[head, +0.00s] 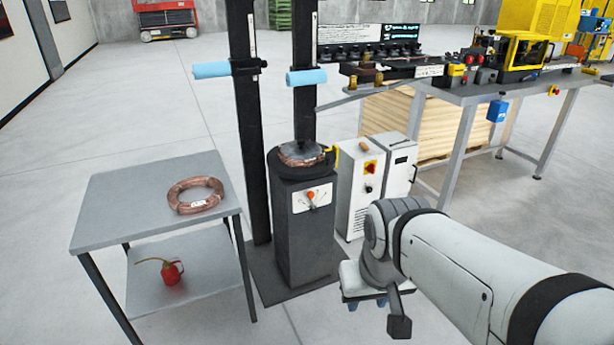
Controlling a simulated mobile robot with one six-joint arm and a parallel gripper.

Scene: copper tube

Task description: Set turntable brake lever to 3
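The turntable (300,160) is a dark round platter on a dark grey pedestal (304,245), with a copper coil (302,153) lying on it. On the pedestal's front is a white dial plate (325,194) with a small brake lever that has an orange-red knob (310,195). The plate's marks are too small to read, so I cannot tell the lever's setting. My gripper (365,301) hangs to the right of the pedestal and lower than the dial, apart from the lever. My wrist hides most of it, and I cannot tell whether its fingers are open.
A grey side table (115,205) at left bears a copper ring coil (195,194), with a red oil can (172,272) on its lower shelf. Dark posts with blue rollers (306,77) stand behind the turntable. White cabinets (358,190) stand close right, before a long workbench (475,92).

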